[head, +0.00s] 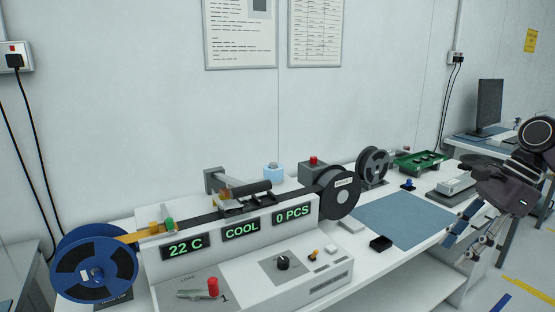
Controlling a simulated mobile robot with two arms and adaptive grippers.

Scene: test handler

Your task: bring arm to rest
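My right gripper (468,245) hangs at the right side, in front of the bench's right end, with its fingers pointing down and left. Its fingers look spread apart, with nothing seen between them. My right arm comes in from the right edge above it. My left arm and gripper are not in view. The test handler (330,272) stands on the bench at the left and centre, with displays reading 22 C, COOL and 0 PCS.
A blue reel (120,262) is at the handler's left end and a dark reel (341,205) at its right. A monitor (489,103) stands behind at right.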

